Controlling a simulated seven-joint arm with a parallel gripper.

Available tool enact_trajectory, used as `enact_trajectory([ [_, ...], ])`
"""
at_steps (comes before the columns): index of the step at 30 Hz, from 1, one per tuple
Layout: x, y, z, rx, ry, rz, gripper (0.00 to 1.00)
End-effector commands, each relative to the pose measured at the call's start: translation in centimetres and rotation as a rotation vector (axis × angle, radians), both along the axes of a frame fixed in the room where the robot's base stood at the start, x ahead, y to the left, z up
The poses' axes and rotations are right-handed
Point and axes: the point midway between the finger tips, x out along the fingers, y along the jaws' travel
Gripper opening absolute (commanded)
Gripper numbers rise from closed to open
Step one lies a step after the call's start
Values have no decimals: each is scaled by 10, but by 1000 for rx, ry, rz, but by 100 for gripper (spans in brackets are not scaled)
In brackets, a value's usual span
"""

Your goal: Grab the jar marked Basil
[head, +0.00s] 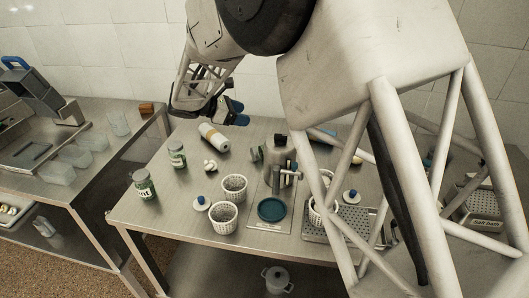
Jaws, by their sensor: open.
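No label reading Basil is legible in the head view. A glass jar with a green label (143,184) stands at the table's front left, and only the letters "nt" read clearly. A second green-labelled jar (177,155) stands behind it, its text too small to read. A smaller jar-like thing (256,153) sits beside the grey bottle, partly hidden and unreadable. My gripper (236,112) is open and empty, with blue fingertips, high above the table's back edge, up and right of both jars and touching neither.
A pale cylindrical container (213,137) lies tilted behind the jars. Perforated white baskets (234,187), a blue-knobbed lid (201,203) and a stand with a teal disc (271,209) occupy the middle. My arm hides much of the right side.

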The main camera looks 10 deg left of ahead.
Motion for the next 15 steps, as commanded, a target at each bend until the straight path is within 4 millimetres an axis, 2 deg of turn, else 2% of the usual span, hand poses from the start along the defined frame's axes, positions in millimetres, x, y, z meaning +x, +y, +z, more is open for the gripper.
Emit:
enact_trajectory([
  [8, -2, 13, 6, -106, 40, 101, 67],
  [15, -1, 12, -37, -102, 40, 95, 67],
])
